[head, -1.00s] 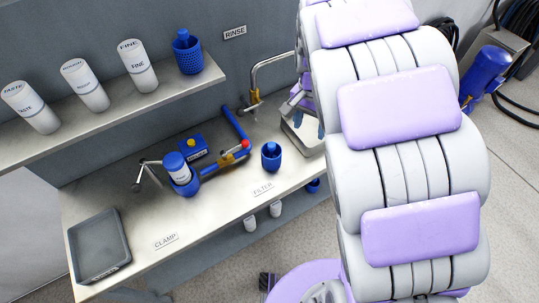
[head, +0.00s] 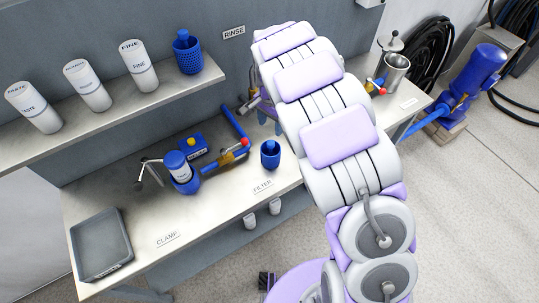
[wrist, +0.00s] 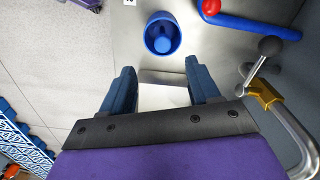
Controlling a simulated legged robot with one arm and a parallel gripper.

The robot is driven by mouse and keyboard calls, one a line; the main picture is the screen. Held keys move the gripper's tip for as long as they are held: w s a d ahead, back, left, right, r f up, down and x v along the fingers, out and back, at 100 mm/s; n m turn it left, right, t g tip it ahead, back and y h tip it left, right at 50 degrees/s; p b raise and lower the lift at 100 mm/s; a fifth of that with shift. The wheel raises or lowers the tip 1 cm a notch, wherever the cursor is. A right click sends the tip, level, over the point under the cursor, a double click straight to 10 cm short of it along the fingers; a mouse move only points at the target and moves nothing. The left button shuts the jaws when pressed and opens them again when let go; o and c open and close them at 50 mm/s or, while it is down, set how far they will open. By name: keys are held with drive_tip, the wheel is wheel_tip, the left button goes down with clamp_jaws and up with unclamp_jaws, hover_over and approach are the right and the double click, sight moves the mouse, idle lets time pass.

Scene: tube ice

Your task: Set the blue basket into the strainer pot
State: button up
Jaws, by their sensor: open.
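A blue basket with a knob (head: 270,154) stands upright on the counter by the FILTER label; it also shows in the wrist view (wrist: 162,38), beyond my fingertips. A second blue basket (head: 187,54), perforated, stands on the upper shelf. An open metal pot (head: 397,72) on the far-right counter looks like the strainer pot, but its inside cannot be made out. My gripper (wrist: 160,76) is open and empty, with the basket ahead of the gap and not touched. In the head view my arm hides most of it.
A blue pipe with a red ball (wrist: 210,7) and a tap with a gold fitting (wrist: 262,95) lie close on the right in the wrist view. A grey tray (head: 101,246) sits at the left counter end.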

hover_over(271, 142)
drive_tip(key=f, duration=0.4)
drive_tip(key=f+b, duration=0.1)
drive_tip(key=f, duration=0.1)
drive_tip(key=shift+s+d+f, duration=0.1)
drive_tip(key=shift+s, duration=0.25)
drive_tip(key=shift+w+f, duration=0.15)
drive_tip(key=shift+f, duration=0.65)
wheel_tip(271, 142, down, 4)
drive_tip(key=shift+w+b, duration=0.15)
drive_tip(key=shift+b, duration=0.5)
clamp_jaws()
